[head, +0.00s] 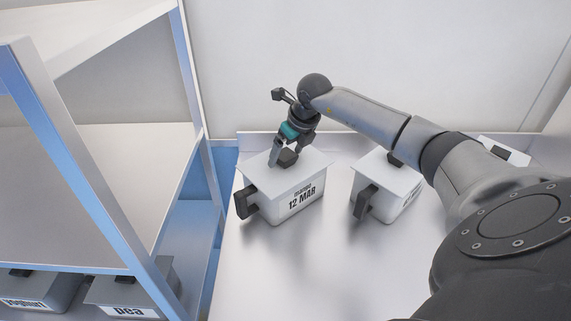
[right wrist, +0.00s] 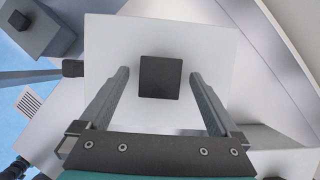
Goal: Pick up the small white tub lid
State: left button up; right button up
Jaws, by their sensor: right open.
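The small white tub lid (head: 301,169) sits on a white tub (head: 297,198) labelled "12 MAR" on the metal counter. It has a dark square knob (head: 288,157) on top. In the right wrist view the lid (right wrist: 190,42) fills the middle, and its knob (right wrist: 160,77) lies between the two fingers. My right gripper (head: 287,157) is over the lid, pointing down. In the right wrist view the gripper (right wrist: 160,83) is open, with a gap on each side of the knob. My left gripper is not in view.
A second white lidded tub (head: 390,183) with a dark handle stands right of the first, partly behind my right arm. A shelf rack (head: 118,170) stands at the left, with more labelled tubs (head: 128,297) low down. The counter front (head: 290,275) is clear. A wall rises behind.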

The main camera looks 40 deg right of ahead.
aim_at(287, 156)
jog(key=c, duration=1.5)
jog(key=shift+r, duration=0.15)
jog(key=shift+r+p, duration=0.65)
jog(key=shift+r, duration=9.15)
